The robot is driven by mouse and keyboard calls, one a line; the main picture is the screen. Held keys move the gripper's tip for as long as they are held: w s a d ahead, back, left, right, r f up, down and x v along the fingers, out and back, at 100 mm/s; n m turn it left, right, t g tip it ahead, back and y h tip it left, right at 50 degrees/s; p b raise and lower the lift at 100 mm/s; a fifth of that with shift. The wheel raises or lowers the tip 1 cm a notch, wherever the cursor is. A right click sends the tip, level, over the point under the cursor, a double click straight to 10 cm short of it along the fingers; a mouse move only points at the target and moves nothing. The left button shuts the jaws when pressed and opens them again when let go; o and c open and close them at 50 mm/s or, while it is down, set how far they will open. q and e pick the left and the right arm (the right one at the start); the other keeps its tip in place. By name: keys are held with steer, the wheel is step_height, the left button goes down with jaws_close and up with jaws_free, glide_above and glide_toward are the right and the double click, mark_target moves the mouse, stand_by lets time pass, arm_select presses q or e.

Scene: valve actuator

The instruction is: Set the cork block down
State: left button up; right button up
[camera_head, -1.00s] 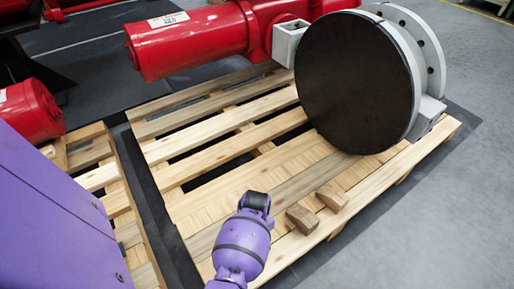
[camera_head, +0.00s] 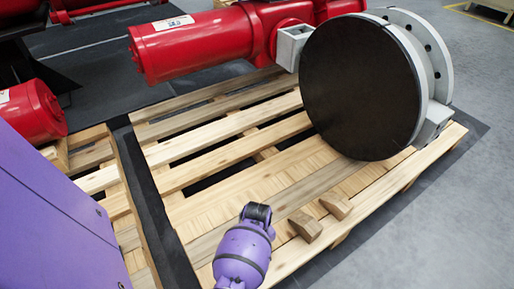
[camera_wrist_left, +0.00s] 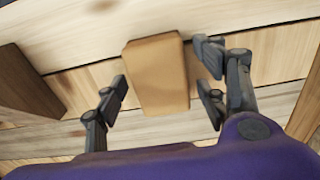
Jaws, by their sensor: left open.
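The cork block (camera_wrist_left: 157,73), a plain tan-brown block, shows in the left wrist view against the pallet boards. It lies between the fingers of my left gripper (camera_wrist_left: 164,86), which is open with a visible gap on the left side. On the right the fingertips come close to the block's edge; I cannot tell whether they touch. In the head view my purple left arm reaches in from the bottom. The block and the fingers are hidden there behind the arm.
The wooden pallet (camera_head: 220,205) carries a red valve actuator (camera_head: 195,45) and a large dark disc (camera_head: 360,88). Two small wooden blocks (camera_head: 306,227) (camera_head: 336,205) lie right of my arm. Bare boards are left of it. A purple panel (camera_head: 55,200) stands at left.

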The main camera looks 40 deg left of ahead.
arm_select(q)
step_height(320, 180, up, 12)
steer(key=p, duration=0.5)
steer(key=shift+p, duration=0.4)
arm_select(e)
step_height(320, 180, up, 6)
steer(key=shift+w+r+t, duration=0.15)
steer(key=shift+w+t, duration=0.15)
steer(key=shift+w, duration=0.15)
steer(key=shift+w, duration=0.1)
